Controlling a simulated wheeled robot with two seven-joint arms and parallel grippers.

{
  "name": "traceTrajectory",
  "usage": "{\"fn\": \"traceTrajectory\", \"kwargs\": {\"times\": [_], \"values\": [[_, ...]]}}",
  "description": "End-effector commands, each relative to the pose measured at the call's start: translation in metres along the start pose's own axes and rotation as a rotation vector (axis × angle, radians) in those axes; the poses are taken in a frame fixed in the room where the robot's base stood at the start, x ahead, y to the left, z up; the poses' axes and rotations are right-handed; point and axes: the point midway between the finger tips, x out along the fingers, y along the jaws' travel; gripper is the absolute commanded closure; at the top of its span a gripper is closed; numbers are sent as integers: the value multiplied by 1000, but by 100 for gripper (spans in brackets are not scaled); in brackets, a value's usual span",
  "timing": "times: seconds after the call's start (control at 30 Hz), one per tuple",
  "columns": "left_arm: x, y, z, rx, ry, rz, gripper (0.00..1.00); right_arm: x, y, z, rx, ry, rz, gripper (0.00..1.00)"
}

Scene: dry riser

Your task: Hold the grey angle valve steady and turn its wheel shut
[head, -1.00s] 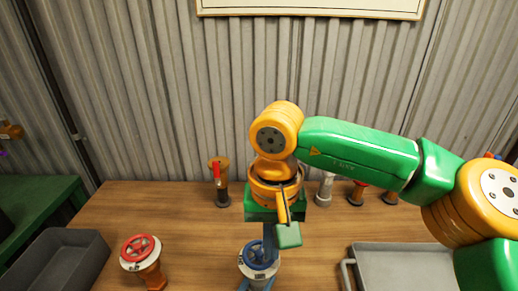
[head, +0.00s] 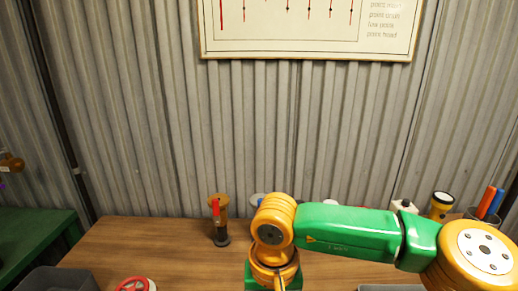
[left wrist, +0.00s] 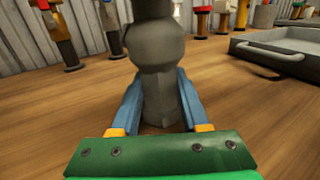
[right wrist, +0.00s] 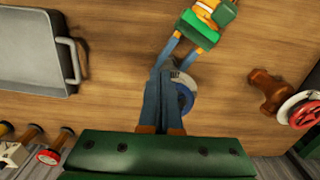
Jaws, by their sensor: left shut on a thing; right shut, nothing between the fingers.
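The grey angle valve (left wrist: 160,95) stands upright in the left wrist view, between the two blue fingers of my left gripper (left wrist: 157,80), which is shut on its body. In the right wrist view its blue wheel (right wrist: 184,97) and pale disc show partly behind the fingers of my right gripper (right wrist: 163,75). Those fingers are together, with nothing between them, and overlap the wheel's edge; I cannot tell whether they touch it. My left gripper (right wrist: 178,52) also shows there, reaching to the valve. The head view does not show the valve or either set of fingertips.
A red-wheeled valve (right wrist: 302,108) lies to the right in the right wrist view. A grey tray (right wrist: 35,80) with a handle is on the left. A brown fitting with a red lever (head: 219,220) stands near the corrugated wall. Bare wooden tabletop (head: 150,250) lies between.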

Motion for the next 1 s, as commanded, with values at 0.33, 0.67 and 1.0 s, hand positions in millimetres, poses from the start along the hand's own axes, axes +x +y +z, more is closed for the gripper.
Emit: {"fn": "traceTrajectory", "kwargs": {"times": [0.33, 0.67, 1.0], "values": [[0, 0, 0, 1, 0, 0, 100, 0, -2, -4, 0, 1, 1, 100], [0, 0, 0, 2, 0, -1, 100, 0, -8, -2, 0, 1, -1, 100], [0, 0, 0, 1, 0, 0, 100, 0, -18, 0, 0, 0, 0, 100]]}}
